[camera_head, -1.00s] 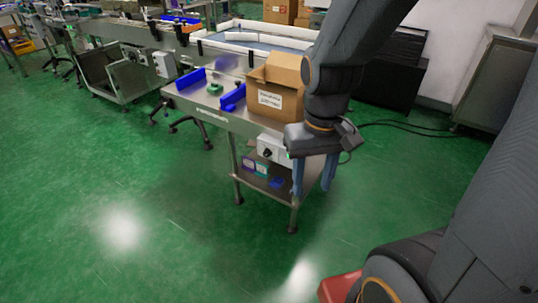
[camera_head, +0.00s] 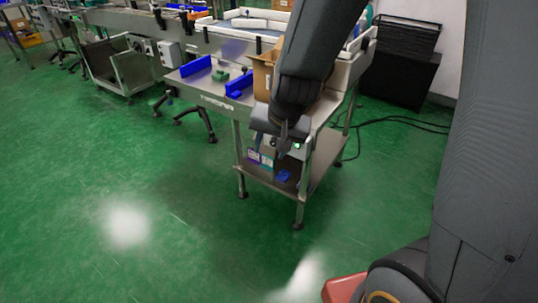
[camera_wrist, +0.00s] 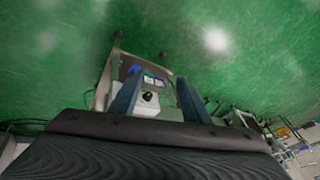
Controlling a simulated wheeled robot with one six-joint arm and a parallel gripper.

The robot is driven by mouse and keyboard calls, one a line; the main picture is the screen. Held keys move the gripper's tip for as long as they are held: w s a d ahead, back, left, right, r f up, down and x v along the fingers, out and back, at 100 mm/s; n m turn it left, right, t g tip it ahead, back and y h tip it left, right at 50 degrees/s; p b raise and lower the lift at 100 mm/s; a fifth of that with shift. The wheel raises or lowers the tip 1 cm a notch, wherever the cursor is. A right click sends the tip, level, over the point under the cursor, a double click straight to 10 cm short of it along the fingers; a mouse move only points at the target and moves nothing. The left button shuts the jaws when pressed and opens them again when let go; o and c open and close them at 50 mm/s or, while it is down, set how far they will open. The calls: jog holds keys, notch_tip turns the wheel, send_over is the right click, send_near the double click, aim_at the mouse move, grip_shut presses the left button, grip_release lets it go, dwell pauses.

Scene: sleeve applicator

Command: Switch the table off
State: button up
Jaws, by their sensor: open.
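The steel table (camera_head: 213,102) stands at the middle of the head view. A pale control box (camera_head: 300,147) hangs under its front edge, mostly hidden there by my gripper (camera_head: 277,150). In the wrist view the white control box (camera_wrist: 122,107) shows upside down with a round black knob (camera_wrist: 148,97), between my gripper's two blue-grey fingers (camera_wrist: 160,80). The fingers are open and empty. They look apart from the knob, but the distance is hard to judge. The knob's setting cannot be read.
A cardboard box (camera_head: 262,78) and blue guides (camera_head: 196,67) are on the tabletop. The lower shelf (camera_head: 312,180) holds small coloured boxes (camera_head: 260,160) and a blue item (camera_head: 284,176). A conveyor stands behind. Black cables lie on the floor at right. The green floor in front is clear.

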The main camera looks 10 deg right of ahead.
jog(key=w+a+f+m+t+b, duration=0.35)
jog(key=w+f, duration=0.25)
jog(key=w, duration=0.3)
jog(key=m+t+h+b, duration=0.4)
jog(key=m+h+b, duration=0.3)
jog(key=b, duration=0.3)
send_near(272, 144)
jog(key=w+a, duration=0.4)
notch_tip(272, 144, down, 4)
jog(key=s+d+m+h+b, duration=0.2)
jog(key=m+h+b, duration=0.4)
jog(key=h, duration=0.1)
jog(key=shift+t, duration=0.25)
jog(key=shift+b+x, duration=0.95)
jog(key=shift+x, duration=2.45)
jog(key=shift+r, duration=0.15)
jog(key=c, duration=1)
jog(key=shift+c, duration=0.2)
